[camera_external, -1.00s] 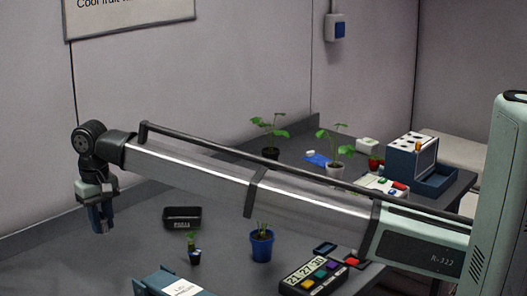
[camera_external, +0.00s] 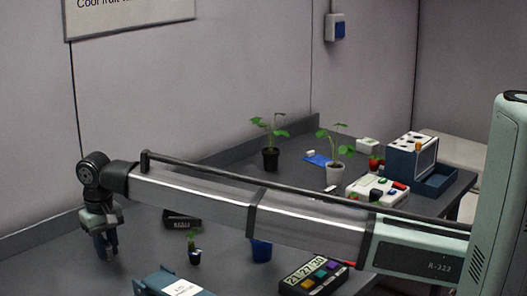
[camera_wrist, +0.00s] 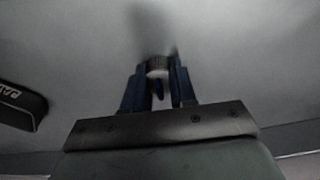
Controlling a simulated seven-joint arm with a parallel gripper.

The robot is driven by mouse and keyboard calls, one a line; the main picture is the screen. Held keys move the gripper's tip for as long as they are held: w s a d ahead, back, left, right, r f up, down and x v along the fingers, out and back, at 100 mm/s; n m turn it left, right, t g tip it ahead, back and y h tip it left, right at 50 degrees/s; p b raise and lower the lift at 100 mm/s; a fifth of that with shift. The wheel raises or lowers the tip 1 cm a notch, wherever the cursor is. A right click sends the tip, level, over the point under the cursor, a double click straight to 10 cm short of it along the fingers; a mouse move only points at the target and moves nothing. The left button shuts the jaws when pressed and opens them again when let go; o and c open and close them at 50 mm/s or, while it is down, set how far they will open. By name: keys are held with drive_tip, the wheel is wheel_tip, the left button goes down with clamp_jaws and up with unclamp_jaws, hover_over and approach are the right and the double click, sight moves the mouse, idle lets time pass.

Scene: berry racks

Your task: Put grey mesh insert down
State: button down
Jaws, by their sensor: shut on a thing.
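My gripper (camera_external: 106,257) is low over the far left part of the grey table in the external view. Its blue fingers also show in the wrist view (camera_wrist: 158,72), shut on a small grey mesh insert (camera_wrist: 158,64) held between the fingertips. A blurred dark shadow lies on the table just beyond the insert. The insert cannot be made out in the external view, and I cannot tell whether it touches the table.
A black box (camera_external: 180,219) lies right of my gripper and shows at the left in the wrist view (camera_wrist: 20,104). A small potted plant (camera_external: 194,252), blue pot (camera_external: 261,250) and blue box (camera_external: 172,284) stand nearer. The table around the gripper looks clear.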

sight(105, 240)
drive_tip(key=c, duration=0.9)
unclamp_jaws()
wheel_tip(105, 240, up, 12)
